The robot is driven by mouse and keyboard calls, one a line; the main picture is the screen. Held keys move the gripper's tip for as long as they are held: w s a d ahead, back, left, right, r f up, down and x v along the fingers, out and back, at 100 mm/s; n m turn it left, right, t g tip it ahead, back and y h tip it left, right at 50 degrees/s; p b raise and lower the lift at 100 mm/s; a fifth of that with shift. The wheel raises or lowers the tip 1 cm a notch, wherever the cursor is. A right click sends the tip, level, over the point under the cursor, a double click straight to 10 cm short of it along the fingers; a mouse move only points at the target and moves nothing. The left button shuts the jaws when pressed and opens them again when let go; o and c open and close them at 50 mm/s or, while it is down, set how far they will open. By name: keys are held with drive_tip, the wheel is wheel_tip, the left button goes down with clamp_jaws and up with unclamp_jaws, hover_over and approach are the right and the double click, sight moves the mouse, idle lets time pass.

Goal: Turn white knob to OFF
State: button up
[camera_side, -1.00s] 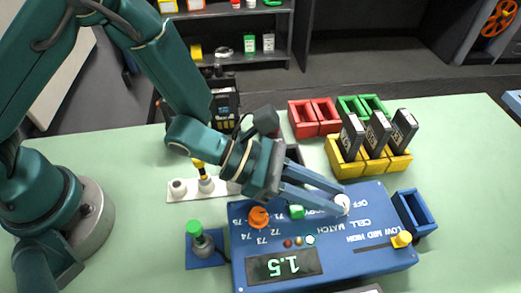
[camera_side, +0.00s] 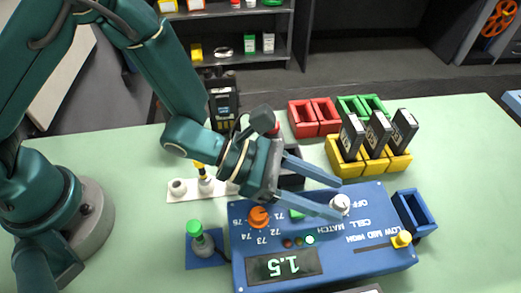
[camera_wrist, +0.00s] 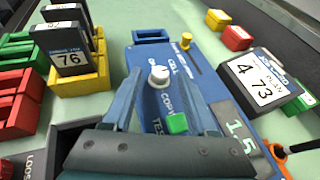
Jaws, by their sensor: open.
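The white knob (camera_side: 340,203) stands upright on the blue panel (camera_side: 365,225), near its upper right part in the side view. OFF, CELL and MATCH are printed around it. In the wrist view the white knob (camera_wrist: 159,76) lies between my two fingertips, with gaps on both sides. I cannot tell which label it points at. My gripper (camera_side: 338,200) is open and empty, one finger on either side of the knob; it also shows in the wrist view (camera_wrist: 161,72).
An orange knob (camera_side: 258,217) and a display (camera_side: 284,265) reading 1.5 are on the panel. A yellow slider (camera_side: 401,239) is at its right. Yellow bins (camera_side: 346,168) with black modules stand behind. A blue bin (camera_side: 413,210) stands to the right.

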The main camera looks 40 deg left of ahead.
drive_tip(key=shift+v, duration=2.35)
drive_tip(key=shift+r, duration=0.15)
